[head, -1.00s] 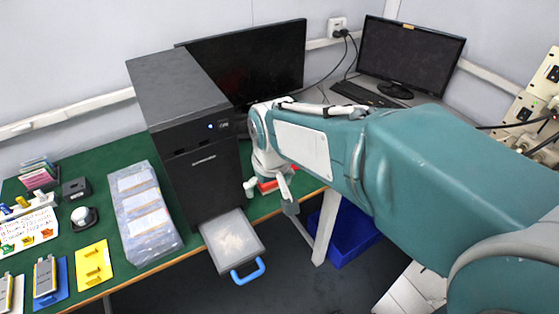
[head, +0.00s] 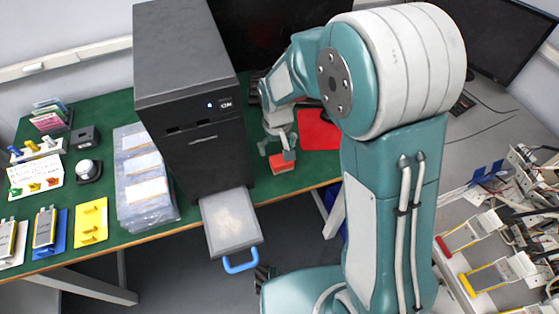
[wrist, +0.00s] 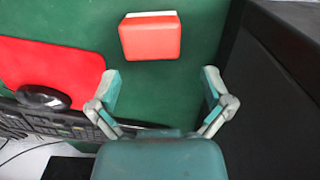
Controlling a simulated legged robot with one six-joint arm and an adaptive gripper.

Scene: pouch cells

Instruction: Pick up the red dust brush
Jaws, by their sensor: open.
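The red dust brush is a small red block with a pale strip along one edge. In the wrist view the brush (wrist: 150,40) lies on the green table top, ahead of my fingertips and roughly between their lines. In the head view the brush (head: 284,167) is near the table's front edge, right of the black tower, partly covered by my gripper. My gripper (head: 277,150) is just above and beside it there. In the wrist view my gripper (wrist: 160,80) has its two fingers spread wide, with nothing between them.
The black tower (head: 205,150) stands close on one side, with its pulled-out tray (head: 230,222) below. A red mat (wrist: 40,62) with a black mouse (wrist: 42,97) lies on the other side. A keyboard (wrist: 75,122) and monitors are nearby. Bare green table surrounds the brush.

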